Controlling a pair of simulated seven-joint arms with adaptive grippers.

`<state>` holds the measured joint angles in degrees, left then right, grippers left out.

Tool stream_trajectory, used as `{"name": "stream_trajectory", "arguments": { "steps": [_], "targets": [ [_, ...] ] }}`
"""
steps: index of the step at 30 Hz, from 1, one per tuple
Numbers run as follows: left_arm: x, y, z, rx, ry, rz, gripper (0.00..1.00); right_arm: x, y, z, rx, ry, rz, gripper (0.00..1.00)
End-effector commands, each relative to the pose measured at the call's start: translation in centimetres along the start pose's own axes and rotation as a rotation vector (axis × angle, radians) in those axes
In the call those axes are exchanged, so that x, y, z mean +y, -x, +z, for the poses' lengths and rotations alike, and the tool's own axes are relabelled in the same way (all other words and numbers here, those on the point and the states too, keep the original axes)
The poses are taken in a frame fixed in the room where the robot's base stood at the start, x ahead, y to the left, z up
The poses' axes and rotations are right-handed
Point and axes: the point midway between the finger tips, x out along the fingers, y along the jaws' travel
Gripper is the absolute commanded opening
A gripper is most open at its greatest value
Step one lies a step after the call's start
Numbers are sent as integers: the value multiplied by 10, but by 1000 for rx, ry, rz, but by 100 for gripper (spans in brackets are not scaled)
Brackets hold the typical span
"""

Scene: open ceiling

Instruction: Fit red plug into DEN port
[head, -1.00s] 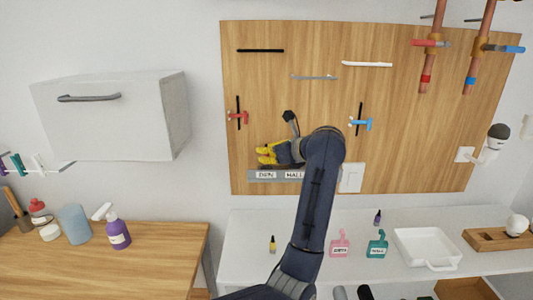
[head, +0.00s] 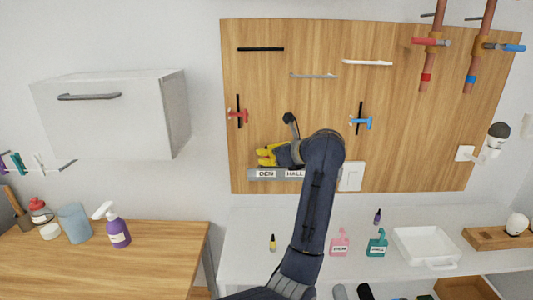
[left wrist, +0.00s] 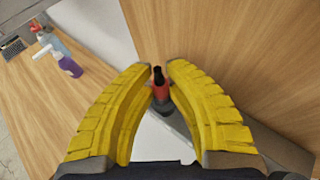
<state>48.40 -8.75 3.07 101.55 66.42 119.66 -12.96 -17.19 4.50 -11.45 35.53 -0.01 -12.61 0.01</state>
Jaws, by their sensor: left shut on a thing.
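My left gripper (head: 262,156) has yellow fingers and is at the lower part of the wooden board, just above the grey strip (head: 250,175). The strip carries the labels DEN (head: 266,174) and HALL (head: 295,174). In the left wrist view my left gripper (left wrist: 160,88) is shut on the red plug (left wrist: 161,91), which has a dark tip. The strip runs below and right of the fingers there. The fingers and arm hide the plug in the head view, and I cannot tell whether it touches a port. My right gripper is not in view.
The wooden board (head: 400,165) holds a red fitting (head: 238,116), a blue fitting (head: 361,122) and several bars. A white switch plate (head: 351,177) is right of the strip. Bottles and a white tray (head: 428,265) stand on the shelf below. A white cabinet (head: 125,125) hangs left.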

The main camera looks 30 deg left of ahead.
Motion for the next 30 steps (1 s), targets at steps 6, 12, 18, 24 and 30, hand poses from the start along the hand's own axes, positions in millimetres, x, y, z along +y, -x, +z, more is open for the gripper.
{"name": "stream_trajectory", "arguments": {
  "steps": [6, 12, 18, 24, 30],
  "targets": [
    [0, -2, -4, -1, 0, 0, 0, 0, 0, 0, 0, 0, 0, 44],
    [0, -3, -8, -1, 1, 0, 0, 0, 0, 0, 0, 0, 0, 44],
    [0, -5, -12, -1, 0, 0, 0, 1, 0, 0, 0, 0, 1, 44],
    [0, -6, -16, 0, 0, -1, 17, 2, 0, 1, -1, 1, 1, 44],
    [0, -7, -16, 2, 0, 1, 40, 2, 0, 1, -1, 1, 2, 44]
  ]
}}
